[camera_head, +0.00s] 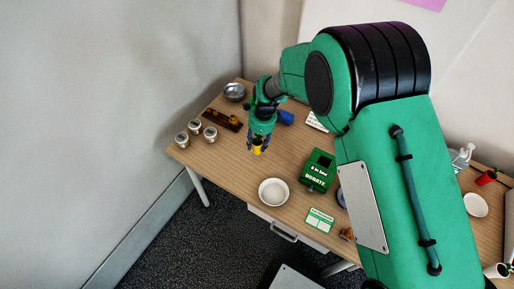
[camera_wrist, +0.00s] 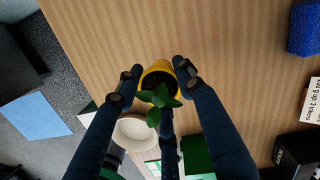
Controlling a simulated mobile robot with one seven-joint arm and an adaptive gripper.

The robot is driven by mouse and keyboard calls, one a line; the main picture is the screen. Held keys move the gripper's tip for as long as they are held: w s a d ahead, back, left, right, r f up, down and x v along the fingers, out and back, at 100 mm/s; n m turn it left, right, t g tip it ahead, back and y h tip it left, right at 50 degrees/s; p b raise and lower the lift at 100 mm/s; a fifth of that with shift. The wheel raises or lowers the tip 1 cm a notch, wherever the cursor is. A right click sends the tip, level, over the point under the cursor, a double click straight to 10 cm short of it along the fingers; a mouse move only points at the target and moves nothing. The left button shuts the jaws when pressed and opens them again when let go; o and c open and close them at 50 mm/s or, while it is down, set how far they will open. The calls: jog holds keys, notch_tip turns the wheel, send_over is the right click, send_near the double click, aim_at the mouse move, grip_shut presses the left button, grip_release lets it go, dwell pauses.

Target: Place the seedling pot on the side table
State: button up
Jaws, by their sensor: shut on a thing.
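The seedling pot (camera_wrist: 157,76) is a small yellow pot with dark soil and a green-leaved seedling. My gripper (camera_wrist: 158,80) is shut on it, with dark fingers on both sides of the pot in the wrist view. In the head view the yellow pot (camera_head: 257,149) hangs at the tip of my gripper (camera_head: 258,143), over the middle left of the wooden table (camera_head: 225,155). I cannot tell whether its base touches the wood. I cannot tell whether this table is the side table.
A white bowl (camera_head: 273,191) and a green donation box (camera_head: 318,170) stand toward the front. Several jars (camera_head: 195,127), a dark wooden tray (camera_head: 222,120) and a metal bowl (camera_head: 234,91) are at the left. A blue item (camera_head: 285,117) lies behind. Bare wood surrounds the pot.

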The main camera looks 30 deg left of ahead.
aim_at(257, 147)
jog(key=shift+w+a, duration=0.25)
jog(key=shift+f+b, duration=0.65)
jog(key=shift+f, duration=1.1)
jog(key=shift+f, duration=0.1)
jog(key=o, duration=1.2)
jog(key=r+p, duration=0.1)
jog(key=r, duration=0.3)
jog(key=d+r, duration=0.1)
jog(key=r, duration=0.3)
jog(key=r+p, duration=0.1)
jog(key=r, duration=0.3)
jog(key=shift+w+d+p, duration=0.2)
jog(key=shift+p, duration=0.1)
